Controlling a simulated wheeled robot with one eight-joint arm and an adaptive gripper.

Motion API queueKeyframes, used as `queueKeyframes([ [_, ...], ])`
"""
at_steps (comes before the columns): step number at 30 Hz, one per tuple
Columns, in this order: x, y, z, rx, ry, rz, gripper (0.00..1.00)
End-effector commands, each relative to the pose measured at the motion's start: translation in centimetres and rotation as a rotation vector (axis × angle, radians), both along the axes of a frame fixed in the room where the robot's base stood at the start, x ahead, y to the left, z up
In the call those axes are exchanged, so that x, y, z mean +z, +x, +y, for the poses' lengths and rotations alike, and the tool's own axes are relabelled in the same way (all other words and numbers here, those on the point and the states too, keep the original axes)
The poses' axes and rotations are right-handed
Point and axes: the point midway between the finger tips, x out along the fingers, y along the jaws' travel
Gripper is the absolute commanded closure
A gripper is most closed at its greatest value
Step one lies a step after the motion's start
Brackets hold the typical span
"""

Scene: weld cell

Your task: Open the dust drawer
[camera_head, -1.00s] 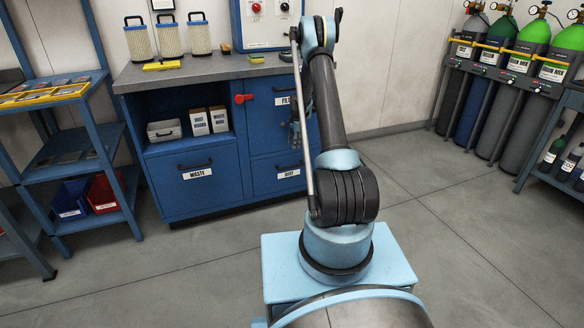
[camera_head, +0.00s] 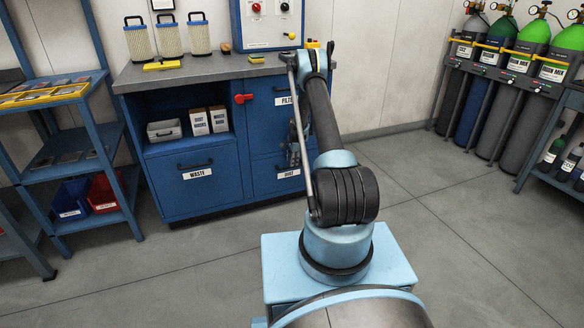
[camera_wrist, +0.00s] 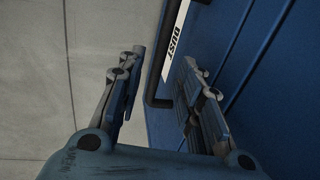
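The dust drawer (camera_head: 268,179) is the lower right front of the blue cabinet, and looks shut. My arm hides part of it and its label in the head view. In the wrist view the white DUST label (camera_wrist: 177,42) and the drawer's black bar handle (camera_wrist: 153,85) show close up. My gripper (camera_head: 294,152) is at the drawer's upper part, partly hidden by my arm. In the wrist view my gripper (camera_wrist: 163,68) is open, with a finger on each side of the handle in the picture. I cannot tell whether either finger touches it.
A WASTE drawer (camera_head: 196,180) is left of the dust drawer. A red latch (camera_head: 244,98) and a filter door (camera_head: 268,120) are above. A blue shelf (camera_head: 75,150) stands left and gas cylinders (camera_head: 500,110) stand right. The floor (camera_head: 440,240) at right is clear.

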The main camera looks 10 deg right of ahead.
Motion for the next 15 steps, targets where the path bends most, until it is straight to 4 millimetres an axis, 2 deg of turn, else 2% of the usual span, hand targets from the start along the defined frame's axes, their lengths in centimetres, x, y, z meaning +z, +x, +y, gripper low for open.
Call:
queueKeyframes([
  [6,-2.5,0.5,0.1,0.000,0.000,0.000,0.67],
  [15,-3.8,0.7,0.2,0.000,0.000,0.000,0.67],
])
